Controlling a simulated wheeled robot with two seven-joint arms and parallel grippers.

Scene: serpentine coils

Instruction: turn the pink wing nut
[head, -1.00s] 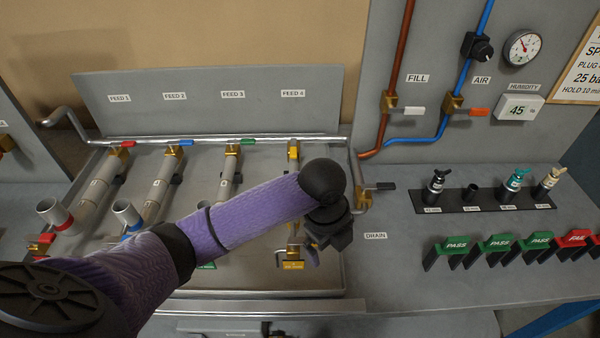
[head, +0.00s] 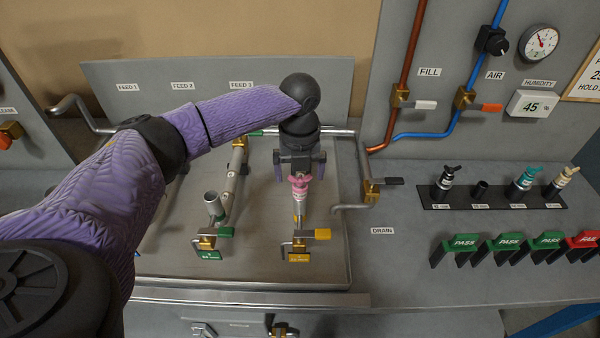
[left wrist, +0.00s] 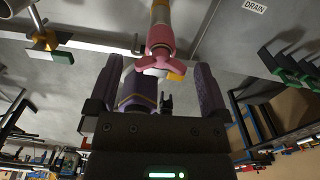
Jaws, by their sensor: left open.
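The pink wing nut (head: 299,184) sits on a plug at the end of the feed 4 pipe in the head view, above the yellow-handled valve. It also shows in the left wrist view (left wrist: 156,60), its wings spread sideways. My left gripper (head: 300,170) is right at the wing nut, with one finger on each side. In the left wrist view the open fingers (left wrist: 157,85) flank the nut, with gaps between them and its wings. I cannot tell whether the wings lie fully between the fingertips. My right gripper is not in view.
The yellow valve handle (head: 322,234) is just below the plug. A green-handled valve (head: 224,232) and an open pipe end (head: 213,199) stand to the left. The drain valve (head: 372,186) is to the right. Plugs (head: 445,182) stand in a black rack further right.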

